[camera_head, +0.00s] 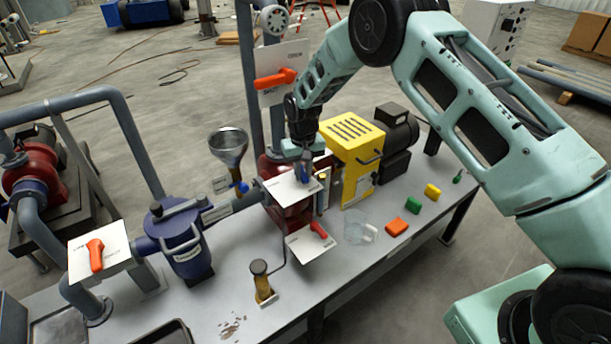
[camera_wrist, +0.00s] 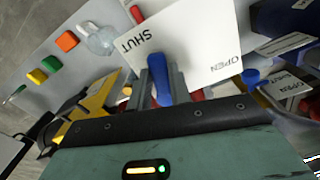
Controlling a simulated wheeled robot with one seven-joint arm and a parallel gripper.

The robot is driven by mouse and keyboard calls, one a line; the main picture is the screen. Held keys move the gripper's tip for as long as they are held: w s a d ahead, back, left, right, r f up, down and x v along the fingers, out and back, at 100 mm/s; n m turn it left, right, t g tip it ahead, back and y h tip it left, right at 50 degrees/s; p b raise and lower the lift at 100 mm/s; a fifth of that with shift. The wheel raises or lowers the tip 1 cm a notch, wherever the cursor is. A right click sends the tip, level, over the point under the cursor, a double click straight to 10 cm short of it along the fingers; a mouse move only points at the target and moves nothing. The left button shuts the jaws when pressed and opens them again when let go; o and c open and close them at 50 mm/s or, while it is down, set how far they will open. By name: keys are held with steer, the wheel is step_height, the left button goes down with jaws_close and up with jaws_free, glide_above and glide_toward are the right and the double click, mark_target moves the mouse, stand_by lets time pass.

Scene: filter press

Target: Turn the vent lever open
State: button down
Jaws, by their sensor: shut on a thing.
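A blue lever (camera_wrist: 161,80) stands on a white plate (camera_wrist: 195,38) marked SHUT and OPEN. In the wrist view its upper end is nearer the word SHUT than OPEN. My gripper (camera_wrist: 160,88) is shut on the lever, with one grey finger on each side. In the head view my gripper (camera_head: 304,170) reaches down to the white plate (camera_head: 290,190) over the red pump body, and the blue lever (camera_head: 305,178) is partly hidden by it. No readable name marks this lever as the vent.
Other levers stand close by: a red one (camera_head: 318,230) on a lower plate, orange ones at left (camera_head: 95,255) and above (camera_head: 275,78), and a blue one (camera_head: 240,186) under the funnel (camera_head: 228,146). A yellow housing (camera_head: 352,150) stands right of my gripper. A clear jug (camera_head: 357,228) sits in front.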

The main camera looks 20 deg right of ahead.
steer(key=shift+w+a+m+b, duration=0.6)
steer(key=shift+m+b, duration=0.45)
steer(key=shift+m, duration=1.45)
steer(key=shift+w+a+m+b, duration=0.35)
steer(key=shift+a+m+b, duration=0.6)
steer(key=shift+m, duration=1.55)
steer(key=shift+w+a+m+b, duration=0.5)
steer(key=shift+m+b, duration=0.7)
steer(key=shift+m, duration=1.3)
steer(key=shift+r, duration=0.1)
steer(key=c, duration=1.3)
jaws_free()
step_height(320, 180, up, 17)
steer(key=b, duration=0.3)
steer(key=shift+r+b, duration=0.2)
steer(key=shift+b, duration=0.1)
